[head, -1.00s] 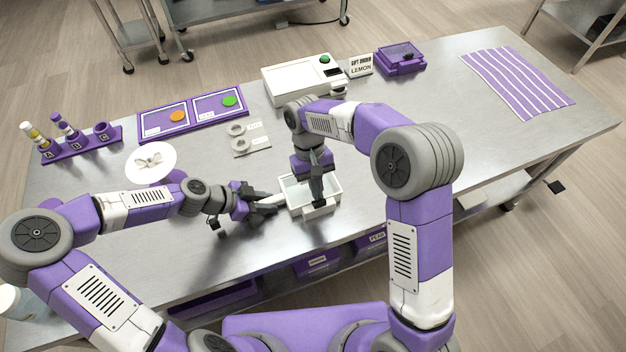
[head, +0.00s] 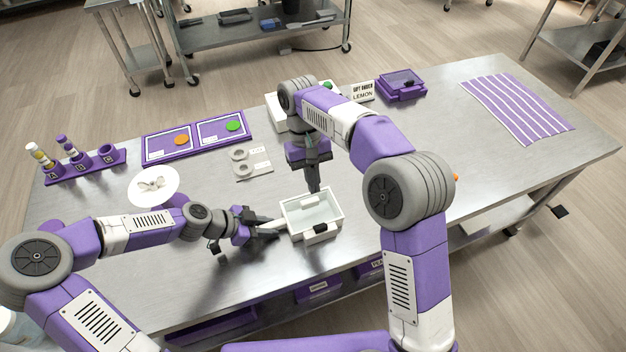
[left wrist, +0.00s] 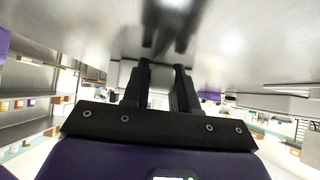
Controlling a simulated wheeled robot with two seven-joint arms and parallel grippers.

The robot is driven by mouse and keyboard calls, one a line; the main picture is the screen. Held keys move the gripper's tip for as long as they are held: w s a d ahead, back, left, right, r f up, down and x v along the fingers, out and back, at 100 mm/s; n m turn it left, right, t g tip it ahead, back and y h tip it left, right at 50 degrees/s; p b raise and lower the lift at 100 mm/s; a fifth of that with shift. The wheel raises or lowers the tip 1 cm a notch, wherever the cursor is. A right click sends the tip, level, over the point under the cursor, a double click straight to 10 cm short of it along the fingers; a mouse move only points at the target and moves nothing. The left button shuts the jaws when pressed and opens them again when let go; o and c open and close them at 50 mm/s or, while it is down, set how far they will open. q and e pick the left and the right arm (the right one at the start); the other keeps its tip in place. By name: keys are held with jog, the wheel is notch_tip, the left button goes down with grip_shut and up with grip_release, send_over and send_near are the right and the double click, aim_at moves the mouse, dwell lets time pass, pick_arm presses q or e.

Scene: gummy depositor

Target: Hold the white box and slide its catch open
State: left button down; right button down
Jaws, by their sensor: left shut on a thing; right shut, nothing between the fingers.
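The white box (head: 338,205) stands on the steel table, its open top showing a pale inside. A small black catch (head: 320,228) shows on the white block at its front. My left gripper (head: 279,229) is at the box's left side, shut on part of it. In the left wrist view the dark fingers (left wrist: 168,85) point at a pale surface, and the grip itself is hard to make out. My right gripper (head: 315,189) is shut and empty, pointing down by the box's back edge, apart from the catch.
Behind stand a white machine (head: 280,112), a purple box (head: 400,86) and a lemon sign (head: 361,91). Purple trays (head: 196,138), a white plate (head: 153,187) and a tube rack (head: 85,165) are at the left. The table right of my right arm is mostly clear.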

pick_arm(q)
jog(key=c, duration=0.8)
grip_release()
jog(key=v, duration=1.2)
jog(key=shift+r, duration=0.15)
